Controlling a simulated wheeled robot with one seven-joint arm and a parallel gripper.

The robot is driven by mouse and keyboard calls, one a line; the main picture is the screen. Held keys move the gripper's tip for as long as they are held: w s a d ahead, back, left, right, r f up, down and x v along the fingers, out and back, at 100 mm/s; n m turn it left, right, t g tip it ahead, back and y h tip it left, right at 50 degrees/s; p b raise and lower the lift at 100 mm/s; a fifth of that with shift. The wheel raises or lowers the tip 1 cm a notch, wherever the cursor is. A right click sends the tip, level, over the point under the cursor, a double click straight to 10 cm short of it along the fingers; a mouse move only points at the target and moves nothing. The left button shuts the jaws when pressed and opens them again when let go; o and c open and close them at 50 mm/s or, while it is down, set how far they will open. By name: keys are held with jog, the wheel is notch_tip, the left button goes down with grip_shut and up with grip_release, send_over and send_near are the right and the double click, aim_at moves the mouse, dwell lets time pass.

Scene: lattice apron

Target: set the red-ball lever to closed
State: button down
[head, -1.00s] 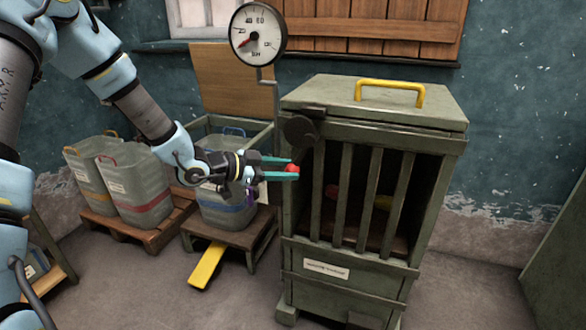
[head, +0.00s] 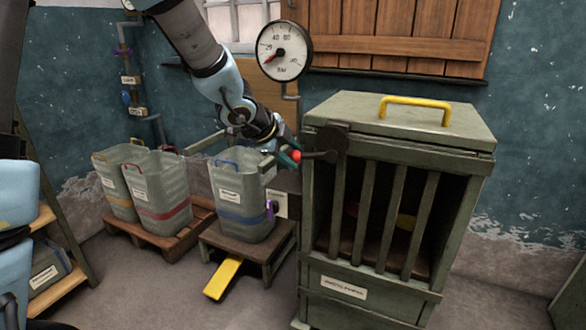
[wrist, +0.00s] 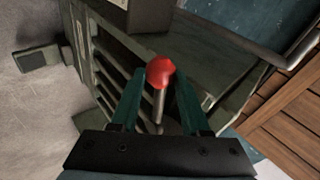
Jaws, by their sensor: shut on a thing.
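The red-ball lever is on the upper left front of the green slatted cabinet (head: 400,130). Its dark arm (head: 320,156) runs left from a dark pivot plate and ends in a red ball (head: 295,156). My gripper (head: 288,153) comes from the upper left, its teal fingers shut on the lever at the ball end. In the wrist view the red ball (wrist: 160,72) and its metal rod (wrist: 159,105) lie between the two fingers. The ball partly hides the finger contact. I cannot read any open or closed marking for the lever.
A round gauge (head: 284,51) stands behind my gripper. A grey bin with a blue band (head: 230,212) is on a low stand left of the cabinet, with a yellow pedal (head: 223,278) in front. More bins (head: 160,205) stand on a pallet at left. Floor in front is clear.

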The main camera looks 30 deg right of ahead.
jog(key=shift+r+m+t+y+b, duration=0.5)
jog(key=shift+r+t+b, duration=0.4)
jog(key=shift+r+b, duration=0.2)
jog(key=shift+c, duration=1.9)
grip_release()
jog(key=p+v, duration=0.6)
jog(key=v, duration=0.4)
jog(key=shift+s+a+r+p, duration=0.15)
jog(key=shift+s+r+p, duration=0.05)
jog(key=shift+r+p, duration=0.15)
